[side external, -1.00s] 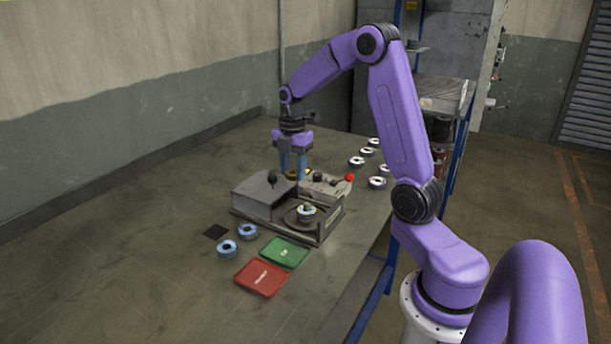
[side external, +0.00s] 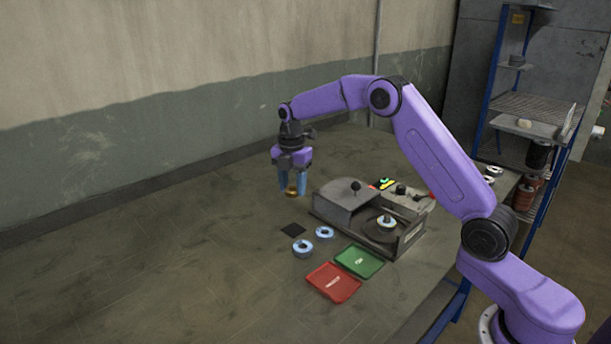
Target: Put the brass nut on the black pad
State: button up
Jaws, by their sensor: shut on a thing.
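My gripper (side external: 291,188) points down, with its blue fingers shut on the brass nut (side external: 291,194). The nut shows as a small gold-coloured piece between the fingertips, partly hidden by them. The black pad (side external: 293,230) is a small dark square lying flat on the table. Nothing lies on it. In this view the gripper and nut are straight above the pad in the picture, with a gap between; I cannot tell their exact height above the table.
A grey machine (side external: 345,206) with black knobs stands right of the gripper and carries a disc (side external: 387,222). A red tray (side external: 333,282) and a green tray (side external: 359,261) are nearer. The table's left side is clear.

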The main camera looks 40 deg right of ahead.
send_near(294, 230)
jog(key=shift+w+f, duration=0.1)
jog(key=shift+f, duration=2.55)
jog(key=shift+f, duration=0.65)
jog(key=o, duration=1.2)
notch_tip(294, 230, up, 7)
